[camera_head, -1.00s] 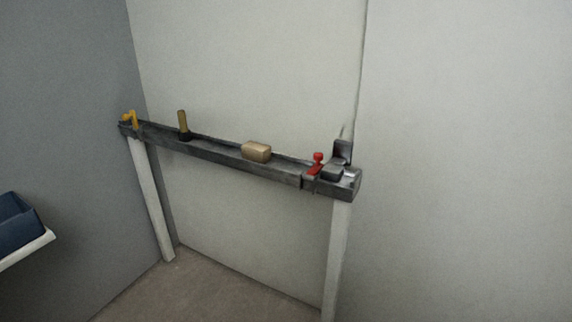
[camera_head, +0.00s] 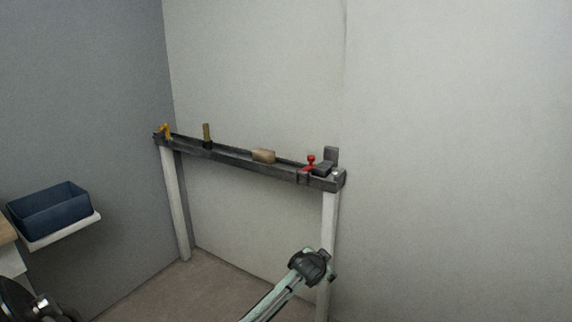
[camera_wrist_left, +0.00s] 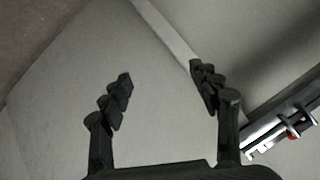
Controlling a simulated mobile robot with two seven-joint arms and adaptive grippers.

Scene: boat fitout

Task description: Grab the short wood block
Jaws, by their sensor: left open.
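The short wood block (camera_head: 263,156) is a small tan block. It lies on the dark narrow rail (camera_head: 230,157), right of the rail's middle in the head view. My left gripper (camera_wrist_left: 161,85) shows in the left wrist view with its two dark fingers wide apart and nothing between them. The block does not show in that view. In the head view one of my arms reaches up from the bottom to below the rail's right end, apart from the block; no fingers can be made out there. My right gripper is not in view.
A red clamp-like item (camera_head: 311,162) and a dark metal fixture (camera_head: 329,160) sit right of the block. An upright wooden-handled piece (camera_head: 207,134) and a yellow item (camera_head: 165,131) stand left. Pale posts hold the rail close to the wall. A blue bin (camera_head: 50,209) stands far left.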

